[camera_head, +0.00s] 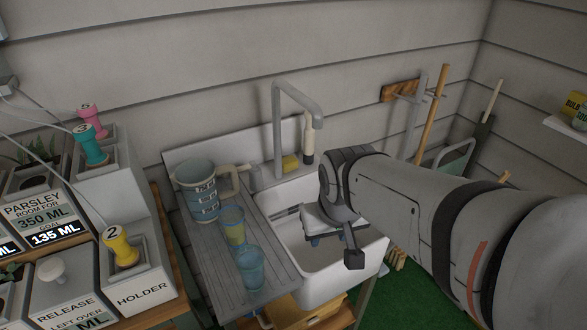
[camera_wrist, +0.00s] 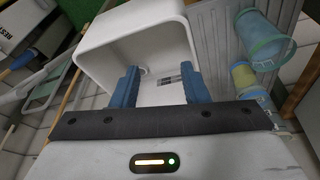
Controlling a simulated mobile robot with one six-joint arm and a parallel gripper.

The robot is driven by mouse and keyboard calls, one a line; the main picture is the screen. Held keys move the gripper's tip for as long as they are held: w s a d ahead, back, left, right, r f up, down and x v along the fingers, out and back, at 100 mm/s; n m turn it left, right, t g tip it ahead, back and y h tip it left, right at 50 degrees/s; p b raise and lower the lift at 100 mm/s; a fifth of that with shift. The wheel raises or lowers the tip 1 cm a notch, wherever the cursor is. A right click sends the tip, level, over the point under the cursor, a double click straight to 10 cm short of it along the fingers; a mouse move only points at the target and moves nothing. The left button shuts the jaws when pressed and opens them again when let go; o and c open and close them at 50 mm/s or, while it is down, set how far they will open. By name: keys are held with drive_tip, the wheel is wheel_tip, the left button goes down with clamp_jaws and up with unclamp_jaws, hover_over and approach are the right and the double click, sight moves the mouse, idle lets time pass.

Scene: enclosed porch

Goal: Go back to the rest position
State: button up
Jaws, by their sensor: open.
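My gripper (camera_wrist: 162,88) is open, its two blue fingers apart with nothing between them in the wrist view. In the head view my arm reaches in from the right, and my gripper (camera_head: 328,239) points down over the white sink (camera_head: 318,284). My wrist hides most of the fingers there. The sink basin (camera_wrist: 112,38) lies beyond the fingertips in the wrist view.
A grey tap (camera_head: 277,125) arches behind the sink. Left of it, a ribbed draining board (camera_head: 222,275) bears a blue-banded jug (camera_head: 198,190) and two tinted glasses (camera_head: 232,225) (camera_head: 250,267). A holder (camera_head: 142,285) with a yellow-handled stopper stands at left. Tools lean at right.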

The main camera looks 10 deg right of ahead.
drive_tip(key=shift+s+a+r+g, duration=0.1)
drive_tip(key=shift+s+a+g, duration=0.15)
drive_tip(key=shift+s, duration=0.3)
drive_tip(key=shift+s+a+r+g, duration=0.1)
drive_tip(key=shift+s+a+g, duration=0.15)
drive_tip(key=shift+s, duration=0.3)
drive_tip(key=shift+d+r+p, duration=0.1)
drive_tip(key=shift+r+p, duration=0.4)
drive_tip(key=shift+r, duration=0.05)
